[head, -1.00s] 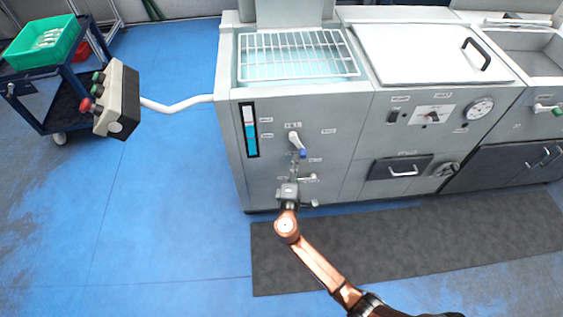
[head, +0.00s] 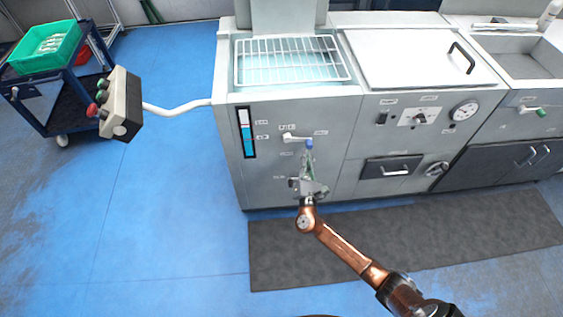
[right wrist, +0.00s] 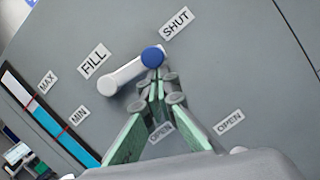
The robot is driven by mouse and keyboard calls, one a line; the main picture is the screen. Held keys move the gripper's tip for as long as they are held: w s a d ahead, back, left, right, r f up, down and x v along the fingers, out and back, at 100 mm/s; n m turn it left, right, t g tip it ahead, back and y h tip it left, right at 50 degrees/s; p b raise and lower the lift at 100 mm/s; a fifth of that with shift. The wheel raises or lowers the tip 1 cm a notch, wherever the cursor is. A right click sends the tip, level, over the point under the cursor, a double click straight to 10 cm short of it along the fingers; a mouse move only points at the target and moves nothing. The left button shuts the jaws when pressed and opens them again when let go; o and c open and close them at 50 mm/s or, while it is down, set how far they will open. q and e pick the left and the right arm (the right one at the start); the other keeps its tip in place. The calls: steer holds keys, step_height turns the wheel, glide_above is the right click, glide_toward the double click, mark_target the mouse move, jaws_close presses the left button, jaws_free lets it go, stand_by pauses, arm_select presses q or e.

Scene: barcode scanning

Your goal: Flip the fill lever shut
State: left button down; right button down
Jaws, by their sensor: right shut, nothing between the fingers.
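The fill lever (head: 297,140) is a white handle with a blue knob on the front panel of the grey machine. It lies about level, with the knob end to the right. In the right wrist view the lever (right wrist: 125,74) runs from beside the FILL label to its blue knob near the SHUT label. My right gripper (head: 308,156) is just below the knob, fingers together and empty. In the wrist view its green-padded fingers (right wrist: 158,88) meet at the tips by the knob's underside; I cannot tell whether they touch it. My left gripper is out of view.
A level gauge (head: 246,132) is left of the lever. A control box (head: 121,103) on a white arm and a cart with a green crate (head: 45,47) stand left. Blue floor there is clear.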

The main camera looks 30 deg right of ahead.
steer(key=shift+s+d+r+n+y+p, duration=0.1)
steer(key=shift+d+r+n+y+p, duration=0.1)
steer(key=shift+r+n, duration=0.25)
steer(key=shift+d+r+n+y+p, duration=0.1)
steer(key=shift+r+n+p, duration=0.1)
steer(key=shift+n, duration=0.45)
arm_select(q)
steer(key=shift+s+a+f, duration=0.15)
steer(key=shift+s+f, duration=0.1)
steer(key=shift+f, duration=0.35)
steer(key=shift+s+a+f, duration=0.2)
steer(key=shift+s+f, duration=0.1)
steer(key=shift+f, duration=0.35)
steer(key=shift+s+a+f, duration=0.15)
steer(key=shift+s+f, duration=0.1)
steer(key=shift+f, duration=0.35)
arm_select(e)
steer(key=shift+n+t, duration=0.3)
